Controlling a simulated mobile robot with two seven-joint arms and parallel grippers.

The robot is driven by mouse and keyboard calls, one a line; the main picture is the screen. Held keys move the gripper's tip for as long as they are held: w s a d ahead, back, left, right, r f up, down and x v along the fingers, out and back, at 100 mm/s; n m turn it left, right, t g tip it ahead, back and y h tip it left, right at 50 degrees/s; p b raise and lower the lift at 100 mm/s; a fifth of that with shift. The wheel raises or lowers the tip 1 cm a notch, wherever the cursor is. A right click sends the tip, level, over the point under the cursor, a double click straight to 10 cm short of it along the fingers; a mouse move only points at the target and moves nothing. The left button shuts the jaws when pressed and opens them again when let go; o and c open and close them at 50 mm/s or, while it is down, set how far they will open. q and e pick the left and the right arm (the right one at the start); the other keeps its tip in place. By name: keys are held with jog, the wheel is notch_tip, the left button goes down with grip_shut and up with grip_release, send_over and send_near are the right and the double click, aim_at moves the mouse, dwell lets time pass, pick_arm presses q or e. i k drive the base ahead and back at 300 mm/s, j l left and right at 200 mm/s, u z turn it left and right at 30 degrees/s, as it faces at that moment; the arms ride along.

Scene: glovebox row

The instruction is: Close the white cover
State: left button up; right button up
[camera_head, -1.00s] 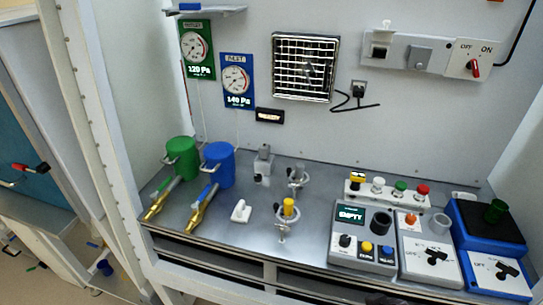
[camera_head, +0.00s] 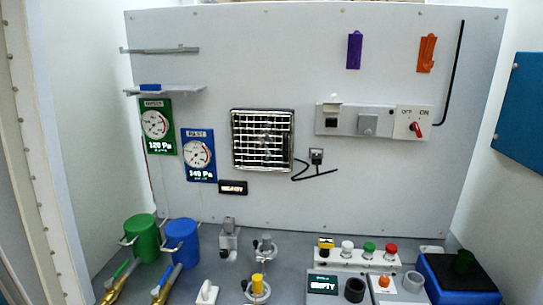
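A white cover (camera_head: 333,99) sits at the top left of the grey wall panel (camera_head: 348,121). It stands raised above a small dark-faced fitting (camera_head: 331,110), so it looks open. A grey fitting (camera_head: 367,123) in the panel's middle has a flat face. At the panel's right end is a white OFF/ON switch (camera_head: 411,124) with a red knob. Neither of my grippers is in view.
The bench below holds green (camera_head: 141,237) and blue (camera_head: 182,242) canisters, small valves, a row of coloured buttons (camera_head: 357,253) and a blue box (camera_head: 456,281). A metal grille (camera_head: 263,140) is left of the panel.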

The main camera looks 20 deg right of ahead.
aim_at(335, 107)
jog(key=z, duration=1.4)
jog(key=l, duration=0.1)
